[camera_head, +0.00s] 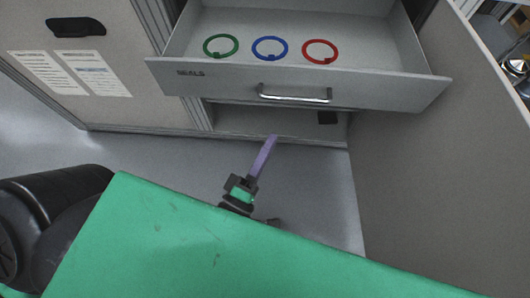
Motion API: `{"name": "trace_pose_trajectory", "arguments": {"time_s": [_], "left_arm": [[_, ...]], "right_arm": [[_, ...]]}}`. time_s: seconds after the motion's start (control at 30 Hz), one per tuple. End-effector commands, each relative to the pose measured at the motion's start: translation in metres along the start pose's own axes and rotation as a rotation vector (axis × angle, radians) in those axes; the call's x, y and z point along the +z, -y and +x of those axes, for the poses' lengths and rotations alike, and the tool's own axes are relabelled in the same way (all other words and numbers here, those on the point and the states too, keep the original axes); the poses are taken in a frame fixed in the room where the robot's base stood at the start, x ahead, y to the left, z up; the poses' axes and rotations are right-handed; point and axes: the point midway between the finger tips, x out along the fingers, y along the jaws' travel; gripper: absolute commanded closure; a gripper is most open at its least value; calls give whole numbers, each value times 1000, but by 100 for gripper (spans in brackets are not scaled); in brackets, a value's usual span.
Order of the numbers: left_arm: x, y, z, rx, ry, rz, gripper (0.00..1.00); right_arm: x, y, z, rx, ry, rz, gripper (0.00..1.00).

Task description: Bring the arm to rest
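My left arm comes in from the left and passes out of sight behind the green surface. My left gripper (262,160) shows just beyond that surface's far edge, in front of the open drawer (230,88). Its dark body has a thin purple bar pointing up toward the drawer handle (294,95). I see the bar nearly edge-on, so I cannot tell whether the fingers are apart. My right gripper is not in view.
The drawer, labelled SEALS, holds a green ring (207,49), a blue ring (256,50) and a red ring (305,50). The green surface (200,250) fills the foreground. A grey panel (435,180) stands at the right. Grey floor (150,155) is clear below the drawer.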

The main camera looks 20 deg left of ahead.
Motion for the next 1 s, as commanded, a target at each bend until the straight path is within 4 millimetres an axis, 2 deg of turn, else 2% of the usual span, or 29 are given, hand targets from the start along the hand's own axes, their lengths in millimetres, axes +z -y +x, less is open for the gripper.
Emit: {"name": "trace_pose_trajectory", "arguments": {"time_s": [0.07,0.17,0.63,0.73,0.77,0.87,0.93,0.97,1.0], "left_arm": [[1,1,-11,-2,3,0,73],[0,-1,-16,1,1,-1,73],[0,-1,-16,1,-1,-1,73],[4,9,-16,-6,22,35,73],[7,18,-17,-12,43,69,73],[21,76,-23,-65,170,273,73],[25,137,-31,-136,288,464,73],[23,166,-36,-174,340,547,73],[18,203,-44,-230,407,649,73]], "right_arm": [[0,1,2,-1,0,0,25],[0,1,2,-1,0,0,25],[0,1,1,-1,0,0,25],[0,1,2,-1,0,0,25],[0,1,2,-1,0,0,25],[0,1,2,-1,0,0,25],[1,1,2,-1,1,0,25],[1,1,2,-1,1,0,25],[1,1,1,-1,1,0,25]]}}
